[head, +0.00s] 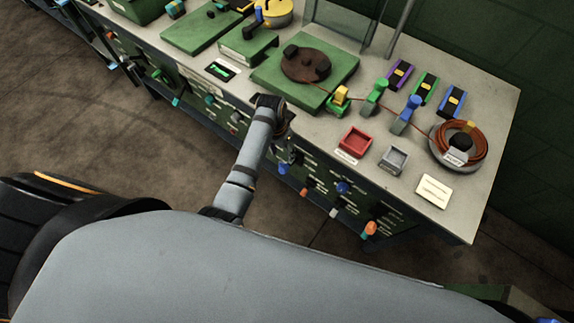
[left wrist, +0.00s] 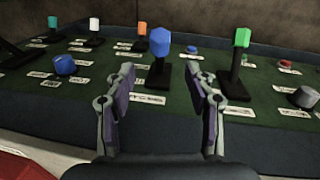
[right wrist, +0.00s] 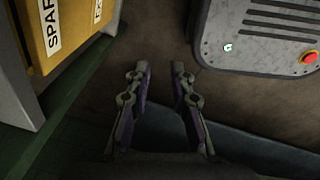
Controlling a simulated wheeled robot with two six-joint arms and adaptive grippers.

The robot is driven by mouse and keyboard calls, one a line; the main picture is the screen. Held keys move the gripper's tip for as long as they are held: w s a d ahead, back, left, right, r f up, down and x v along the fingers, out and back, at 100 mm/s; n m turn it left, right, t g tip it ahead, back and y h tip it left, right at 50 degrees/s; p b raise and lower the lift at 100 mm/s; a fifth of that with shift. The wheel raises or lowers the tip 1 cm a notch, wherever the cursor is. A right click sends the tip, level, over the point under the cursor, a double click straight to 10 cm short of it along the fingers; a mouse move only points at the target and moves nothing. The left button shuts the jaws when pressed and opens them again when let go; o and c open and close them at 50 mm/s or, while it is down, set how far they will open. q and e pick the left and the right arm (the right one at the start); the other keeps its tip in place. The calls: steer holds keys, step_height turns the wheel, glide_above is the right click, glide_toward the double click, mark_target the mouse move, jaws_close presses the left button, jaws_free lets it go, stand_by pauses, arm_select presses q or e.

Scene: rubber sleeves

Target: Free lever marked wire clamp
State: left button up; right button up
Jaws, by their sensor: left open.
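In the left wrist view, a blue-headed lever (left wrist: 160,43) stands on a black base on the dark green panel (left wrist: 185,105), with a white label in front. A green-headed lever (left wrist: 241,38) stands to its right. Smaller orange (left wrist: 142,27), white (left wrist: 94,24) and teal (left wrist: 52,22) headed levers stand farther back. The label text is too small to read, so I cannot tell which is marked wire clamp. My left gripper (left wrist: 161,75) is open and empty, its fingers either side of the blue lever's line of sight. My right gripper (right wrist: 161,68) is open and empty above the floor.
The head view shows the bench (head: 325,135) with a cable coil (head: 460,145), a red tray (head: 355,142) and a grey tray (head: 393,159) on top. In the right wrist view, a yellow bin (right wrist: 72,35) is left and a grey box (right wrist: 262,35) with a red button is right.

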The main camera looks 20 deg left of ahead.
mark_target(285, 165)
arm_select(q)
steer(key=f, duration=0.6)
steer(key=d+f, duration=0.1)
steer(key=f, duration=0.3)
steer(key=shift+s+b, duration=0.25)
steer(key=shift+b, duration=0.1)
steer(key=shift+r, duration=0.1)
jaws_close()
